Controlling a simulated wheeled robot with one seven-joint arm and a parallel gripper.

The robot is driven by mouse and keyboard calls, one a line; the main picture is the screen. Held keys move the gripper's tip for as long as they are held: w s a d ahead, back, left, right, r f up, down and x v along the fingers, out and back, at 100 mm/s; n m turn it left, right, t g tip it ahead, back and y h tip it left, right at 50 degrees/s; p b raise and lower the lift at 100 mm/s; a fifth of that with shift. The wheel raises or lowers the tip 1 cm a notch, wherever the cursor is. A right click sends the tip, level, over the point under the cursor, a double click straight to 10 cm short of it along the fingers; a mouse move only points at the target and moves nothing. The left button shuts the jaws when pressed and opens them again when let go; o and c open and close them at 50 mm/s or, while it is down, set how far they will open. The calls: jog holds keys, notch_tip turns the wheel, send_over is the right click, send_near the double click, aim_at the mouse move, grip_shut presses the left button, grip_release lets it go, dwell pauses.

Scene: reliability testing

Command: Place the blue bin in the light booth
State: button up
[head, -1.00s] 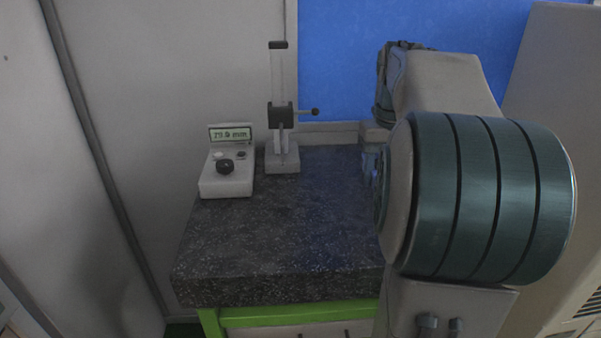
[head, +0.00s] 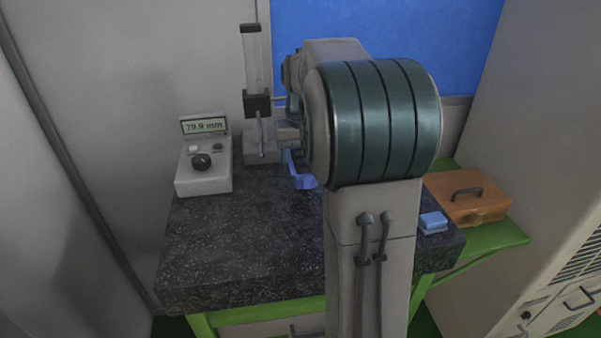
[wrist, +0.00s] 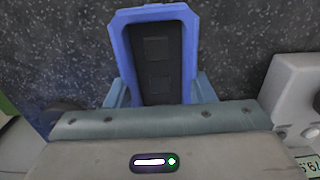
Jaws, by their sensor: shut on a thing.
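The blue bin (wrist: 190,50) shows in the wrist view as a blue rim around a dark inside, between the two blue-grey fingers of my gripper (wrist: 161,93). My gripper is shut on it. In the head view, part of the blue bin (head: 303,182) shows left of my arm, over the dark speckled slab; my arm hides most of the gripper. I cannot tell whether the bin touches the slab. I cannot make out a light booth in either view.
The speckled slab (head: 225,260) carries a grey readout box (head: 204,174), a height gauge stand (head: 257,104) and a small light-blue block (head: 433,222). An orange case (head: 468,197) sits on the green bench at right. A vented cabinet (head: 572,275) stands far right. The slab's front left is clear.

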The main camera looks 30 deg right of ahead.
aim_at(301, 163)
jog(key=shift+f+p, duration=0.4)
jog(key=shift+f, duration=1.65)
jog(key=shift+f, duration=0.1)
jog(key=o, duration=1)
notch_tip(301, 163, up, 11)
jog(key=shift+f+b, duration=0.1)
jog(key=shift+b, duration=0.35)
jog(key=shift+r, duration=0.7)
jog(key=shift+a, duration=0.1)
